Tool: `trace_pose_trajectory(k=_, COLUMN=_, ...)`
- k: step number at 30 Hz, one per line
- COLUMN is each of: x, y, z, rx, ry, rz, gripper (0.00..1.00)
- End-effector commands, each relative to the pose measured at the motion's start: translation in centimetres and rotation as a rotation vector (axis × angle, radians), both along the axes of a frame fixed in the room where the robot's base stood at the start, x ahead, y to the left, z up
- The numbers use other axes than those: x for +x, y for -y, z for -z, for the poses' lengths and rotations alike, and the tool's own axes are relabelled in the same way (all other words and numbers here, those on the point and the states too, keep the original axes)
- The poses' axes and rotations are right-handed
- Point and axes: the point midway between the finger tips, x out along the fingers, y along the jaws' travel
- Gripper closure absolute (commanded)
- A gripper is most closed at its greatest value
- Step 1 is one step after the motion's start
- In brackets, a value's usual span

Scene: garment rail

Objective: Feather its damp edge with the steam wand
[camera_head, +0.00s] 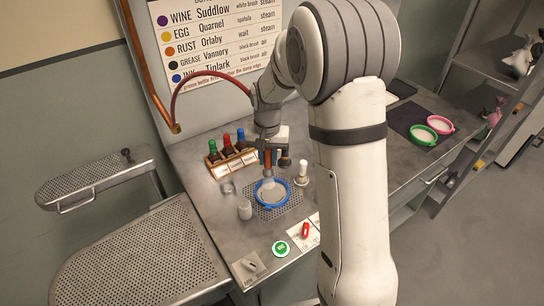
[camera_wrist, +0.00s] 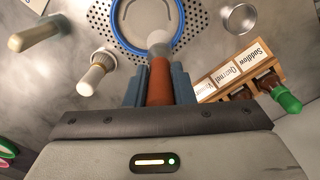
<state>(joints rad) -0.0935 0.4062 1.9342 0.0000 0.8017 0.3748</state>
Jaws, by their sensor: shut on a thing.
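My gripper (camera_head: 267,158) is shut on the orange-brown handle of the steam wand (camera_wrist: 160,85), between its blue-grey fingers in the wrist view. The hoop also shows in the wrist view (camera_wrist: 118,30). It frames a greyish cloth (camera_head: 272,194) and lies on a perforated plate. In the wrist view a darker curved line crosses the cloth; I cannot tell whether it is the damp edge. Whether the tip touches the cloth is unclear.
A wooden rack (camera_head: 232,160) of red, green and blue-capped bottles stands behind left. A red hose (camera_head: 205,74) arcs from the copper pipe. Green and pink hoops lie right.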

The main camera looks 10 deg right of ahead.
Motion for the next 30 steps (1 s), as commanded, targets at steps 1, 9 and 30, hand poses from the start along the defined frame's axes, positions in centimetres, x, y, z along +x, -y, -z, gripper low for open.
trace_pose_trajectory(k=1, x=0.0, y=-0.1, z=0.0, rx=0.0, ry=0.001, rz=0.0, gripper=1.0)
trace_pose_trajectory(k=9, x=-0.5, y=-1.2, z=-0.1, rx=0.001, ry=0.001, rz=-0.002, gripper=1.0)
trace_pose_trajectory(k=30, x=-2.2, y=-3.0, z=-0.1, rx=0.0, ry=0.002, rz=0.0, gripper=1.0)
